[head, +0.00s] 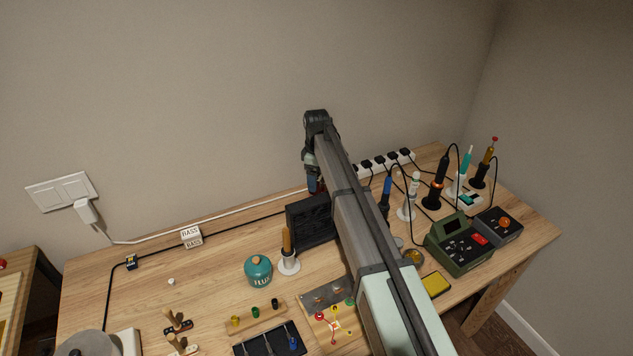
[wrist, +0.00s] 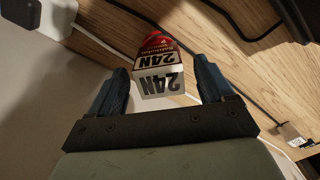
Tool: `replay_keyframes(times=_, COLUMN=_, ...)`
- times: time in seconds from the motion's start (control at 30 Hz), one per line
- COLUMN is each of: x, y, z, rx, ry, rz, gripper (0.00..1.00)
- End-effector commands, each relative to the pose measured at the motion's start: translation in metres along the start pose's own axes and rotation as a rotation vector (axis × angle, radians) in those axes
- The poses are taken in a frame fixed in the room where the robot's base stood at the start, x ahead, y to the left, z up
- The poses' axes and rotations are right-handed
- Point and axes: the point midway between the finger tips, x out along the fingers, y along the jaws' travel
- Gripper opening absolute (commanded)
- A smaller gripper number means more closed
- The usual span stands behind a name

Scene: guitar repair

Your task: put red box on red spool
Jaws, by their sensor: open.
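A small box (wrist: 160,84) with a white face marked 24N and a dark red side shows between my fingers in the wrist view. A bright red rounded piece (wrist: 156,40) shows just beyond it; I cannot tell whether it is the red spool or part of the box. My gripper (wrist: 161,68) is open, its two blue fingers on either side of the box, with gaps visible. In the head view my gripper (head: 313,184) is at the back of the table by the wall, mostly hidden behind my arm, and the box cannot be made out clearly.
A black panel (head: 311,220) stands close to my gripper. A power strip (head: 388,163) lies along the wall with cables. Soldering irons (head: 437,182), a green station (head: 459,243), a flux jar (head: 258,271) and small BASS boxes (head: 191,236) stand around. The table's back left is fairly clear.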

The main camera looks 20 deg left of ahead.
Motion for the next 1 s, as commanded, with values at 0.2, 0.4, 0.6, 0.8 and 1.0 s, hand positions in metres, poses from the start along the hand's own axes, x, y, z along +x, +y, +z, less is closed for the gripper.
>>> replay_keyframes(times=0.2, x=-0.043, y=0.001, z=0.000, rx=0.000, ry=0.001, rz=0.001, gripper=0.81)
replay_keyframes(times=0.4, x=-0.075, y=0.001, z=0.000, rx=0.000, ry=0.001, rz=0.001, gripper=0.81)
replay_keyframes(times=0.6, x=-0.094, y=0.000, z=0.000, rx=0.000, ry=0.000, rz=0.000, gripper=0.81)
replay_keyframes(times=0.8, x=-0.099, y=0.000, z=0.000, rx=0.000, ry=0.000, rz=-0.001, gripper=0.81)
replay_keyframes(times=1.0, x=-0.099, y=0.000, z=0.000, rx=0.000, ry=0.000, rz=0.000, gripper=0.81)
